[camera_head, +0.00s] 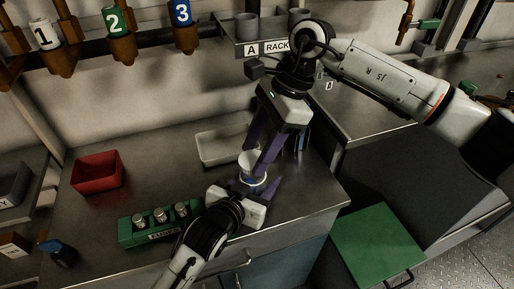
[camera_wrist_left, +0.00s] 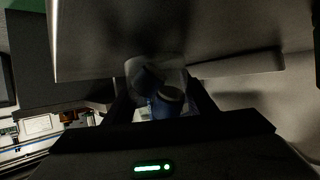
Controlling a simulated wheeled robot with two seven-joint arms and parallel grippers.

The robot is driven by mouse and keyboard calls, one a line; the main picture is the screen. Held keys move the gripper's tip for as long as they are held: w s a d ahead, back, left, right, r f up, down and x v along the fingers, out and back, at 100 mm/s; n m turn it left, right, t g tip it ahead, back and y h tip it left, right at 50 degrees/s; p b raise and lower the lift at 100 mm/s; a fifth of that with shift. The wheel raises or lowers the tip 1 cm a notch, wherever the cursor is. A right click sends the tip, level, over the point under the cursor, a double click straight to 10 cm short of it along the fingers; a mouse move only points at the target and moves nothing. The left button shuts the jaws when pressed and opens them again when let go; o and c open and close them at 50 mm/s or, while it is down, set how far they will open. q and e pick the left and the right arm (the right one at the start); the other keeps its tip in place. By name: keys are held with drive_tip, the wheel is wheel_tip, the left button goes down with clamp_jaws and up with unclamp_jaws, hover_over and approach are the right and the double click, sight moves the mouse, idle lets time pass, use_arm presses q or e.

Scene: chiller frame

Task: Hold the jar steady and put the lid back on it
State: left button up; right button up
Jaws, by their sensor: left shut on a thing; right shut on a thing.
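The jar (camera_head: 253,181), pale with a blue band, stands on the steel counter near its front edge. My left gripper (camera_head: 255,186) reaches in low from the front and is shut on it, with one purple finger plain to see on its right. My right gripper (camera_head: 257,160) points down from above with its purple fingers shut on a pale round piece, seemingly the lid (camera_head: 249,157), over the jar. The fingers partly hide where lid and jar meet, so I cannot tell whether they touch. In the left wrist view the jar (camera_wrist_left: 168,104) is dark and blurred between the fingers.
A pale shallow tray (camera_head: 222,146) lies just behind the jar. A green block with several metal-topped vials (camera_head: 160,226) is at the front left, and a red bin (camera_head: 98,173) is farther left. The counter between bin and tray is clear. A rack shelf (camera_head: 262,48) is above.

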drive_tip(key=shift+f, duration=0.85)
drive_tip(key=shift+f, duration=0.55)
drive_tip(key=o, duration=1)
drive_tip(key=shift+r, duration=2.25)
drive_tip(key=shift+c, duration=0.4)
